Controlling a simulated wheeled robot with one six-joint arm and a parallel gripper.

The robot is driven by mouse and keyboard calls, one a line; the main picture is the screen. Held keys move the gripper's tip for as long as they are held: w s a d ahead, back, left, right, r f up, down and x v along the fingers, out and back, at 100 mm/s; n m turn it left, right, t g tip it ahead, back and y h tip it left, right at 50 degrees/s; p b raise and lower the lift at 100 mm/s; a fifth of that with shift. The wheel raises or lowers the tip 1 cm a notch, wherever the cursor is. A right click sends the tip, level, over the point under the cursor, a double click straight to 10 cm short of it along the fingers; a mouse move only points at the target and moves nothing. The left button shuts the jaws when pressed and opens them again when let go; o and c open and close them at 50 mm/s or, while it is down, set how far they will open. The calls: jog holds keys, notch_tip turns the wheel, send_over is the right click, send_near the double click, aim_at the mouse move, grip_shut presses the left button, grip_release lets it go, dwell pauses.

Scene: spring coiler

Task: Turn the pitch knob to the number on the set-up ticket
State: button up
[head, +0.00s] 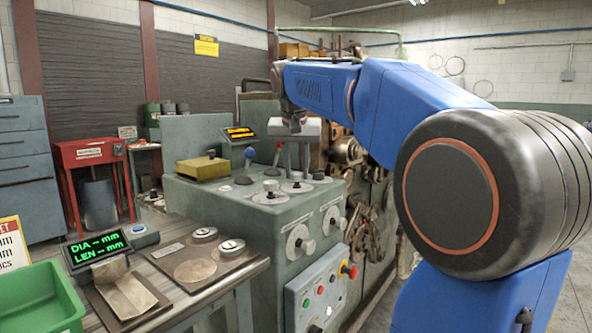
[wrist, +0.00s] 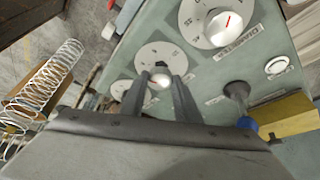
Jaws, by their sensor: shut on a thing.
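My gripper (wrist: 160,85) is shut on a round silver knob (wrist: 160,79) with a red pointer mark. The knob stands in the middle of a white dial (wrist: 150,56), the middle one in a row. In the head view my gripper (head: 298,172) points straight down at the machine's top. The dial's label and most of its numbers are hidden or too small to read. The set-up ticket (head: 11,243) is cut off at the left edge of the head view; only "ET" and unit endings show, no number.
A dial labelled DIAMETER (wrist: 218,20) is beside the gripped one, and another white dial (wrist: 121,90) is on its other side. A blue-tipped lever (head: 248,154) and a yellow box (head: 203,167) stand nearby. A large wire spring (wrist: 40,95) is beyond the machine's edge.

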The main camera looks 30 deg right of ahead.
jog(key=shift+n+y, duration=0.3)
jog(key=shift+n, duration=0.6)
jog(key=o, duration=1)
jog(key=shift+o, duration=0.2)
jog(key=shift+s+r, duration=0.1)
jog(key=v, duration=1.7)
jog(key=shift+s, duration=0.3)
